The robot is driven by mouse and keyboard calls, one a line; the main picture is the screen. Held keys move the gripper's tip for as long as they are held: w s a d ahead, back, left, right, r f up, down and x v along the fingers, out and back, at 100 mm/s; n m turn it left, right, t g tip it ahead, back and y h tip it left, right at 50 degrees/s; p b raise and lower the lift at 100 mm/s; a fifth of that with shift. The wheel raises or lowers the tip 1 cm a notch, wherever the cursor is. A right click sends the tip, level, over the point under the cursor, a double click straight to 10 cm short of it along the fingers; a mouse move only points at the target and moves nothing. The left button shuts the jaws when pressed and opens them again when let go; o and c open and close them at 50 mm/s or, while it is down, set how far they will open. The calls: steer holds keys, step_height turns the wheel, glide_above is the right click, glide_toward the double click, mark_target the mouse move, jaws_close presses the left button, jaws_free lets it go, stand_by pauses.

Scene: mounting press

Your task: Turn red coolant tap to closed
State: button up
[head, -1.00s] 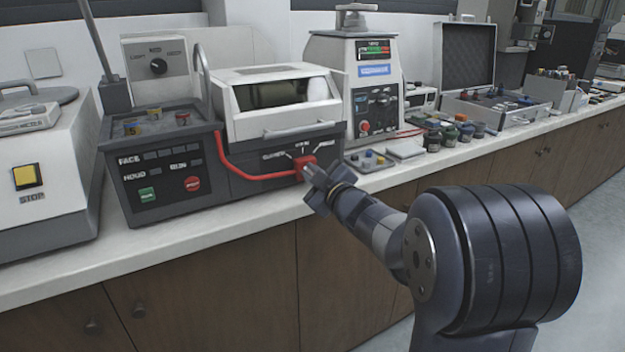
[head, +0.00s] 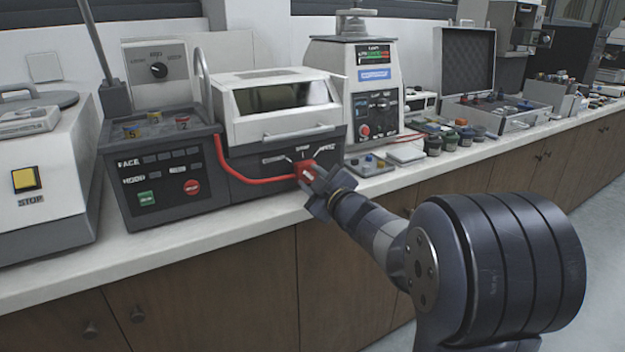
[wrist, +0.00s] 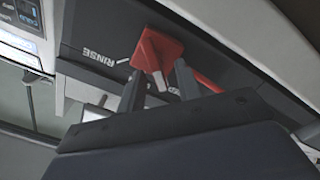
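The red coolant tap (head: 304,170) sits on the dark front of the machine with the white hood, where a red hose meets it. In the wrist view the tap (wrist: 158,48) is a red block just beyond my fingertips. My gripper (wrist: 158,72) has its two fingers apart, one on each side of the tap's near end; I cannot tell whether they touch it. In the head view my gripper (head: 313,177) is at the tap and covers part of it. The word RINSE shows beside the tap in the wrist view; the other labels are too small to read.
The red hose (head: 250,179) curves left from the tap along the machine front. A control panel with green and red buttons (head: 192,187) stands left. A small tray (head: 370,168) lies right of the tap. The counter edge (head: 250,225) runs below my gripper.

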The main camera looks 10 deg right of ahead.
steer(key=p+v, duration=0.1)
steer(key=v, duration=0.9)
steer(key=shift+s, duration=0.4)
steer(key=shift+d, duration=0.1)
steer(key=x, duration=1.1)
steer(key=shift+r+b, duration=0.15)
steer(key=shift+b, duration=0.25)
steer(key=shift+s, duration=0.1)
